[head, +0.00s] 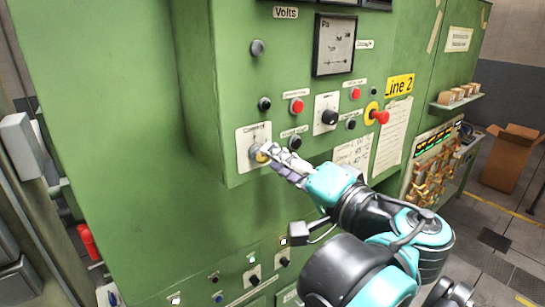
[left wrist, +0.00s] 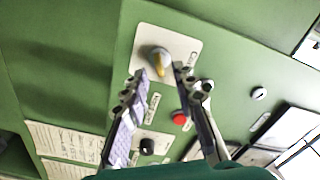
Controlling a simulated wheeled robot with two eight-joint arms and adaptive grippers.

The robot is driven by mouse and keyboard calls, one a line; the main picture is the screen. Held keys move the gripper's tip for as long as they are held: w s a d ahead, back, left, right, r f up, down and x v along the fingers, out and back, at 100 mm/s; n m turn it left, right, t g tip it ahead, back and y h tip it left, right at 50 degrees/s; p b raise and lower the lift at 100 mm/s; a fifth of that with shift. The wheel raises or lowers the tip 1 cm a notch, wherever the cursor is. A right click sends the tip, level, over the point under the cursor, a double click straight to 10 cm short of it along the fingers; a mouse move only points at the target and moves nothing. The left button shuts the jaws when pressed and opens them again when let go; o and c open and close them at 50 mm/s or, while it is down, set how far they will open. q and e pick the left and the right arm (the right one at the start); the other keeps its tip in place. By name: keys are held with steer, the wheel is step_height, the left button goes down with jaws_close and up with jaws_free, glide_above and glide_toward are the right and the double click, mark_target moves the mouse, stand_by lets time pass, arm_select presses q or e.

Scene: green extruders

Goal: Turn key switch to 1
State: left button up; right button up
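The key switch (head: 257,155) is a round silver knob with a yellowish key on a white plate, low on the green panel box. It shows clearly in the left wrist view (left wrist: 160,57), on its white plate. My left gripper (head: 271,155) is at the switch, its fingertips partly covering it in the head view. In the left wrist view the fingers of this gripper (left wrist: 156,76) are spread, with the key between and just beyond the tips. I cannot tell whether a fingertip touches the key. My right gripper is not in view.
Close by are a black button (head: 295,142), a red button (head: 297,105), a black rotary knob (head: 330,117) and a red mushroom button (head: 379,116). A gauge (head: 335,45) is above. More switches (head: 253,280) sit on the lower panel.

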arm_select(q)
steer(key=v, duration=1)
steer(key=shift+f, duration=0.1)
steer(key=w+a+f+g+h+b, duration=0.15)
steer(key=a+f+b, duration=0.4)
steer(key=f, duration=0.65)
steer(key=w+a+f+g+h+b, duration=0.1)
steer(key=w+a+f+g+b, duration=0.15)
steer(key=a+f+b, duration=0.6)
steer(key=w+a+f+g+h+b, duration=0.1)
steer(key=a+f+g, duration=0.25)
steer(key=f, duration=1.05)
steer(key=s+a+f+n+h+b, duration=0.1)
steer(key=f+b, duration=0.5)
steer(key=f, duration=0.7)
steer(key=s+a+f+n+h+b, duration=0.2)
steer(key=f+b, duration=0.5)
steer(key=f, duration=0.6)
steer(key=s+a+f+n+h+b, duration=0.2)
steer(key=s+a+f+h+b, duration=0.2)
steer(key=f, duration=0.9)
steer(key=a+b, duration=0.1)
steer(key=b, duration=0.1)
steer(key=shift+s+f+b, duration=0.2)
steer(key=shift+f+b, duration=0.1)
steer(key=shift+f, duration=0.1)
steer(key=shift+a, duration=0.1)
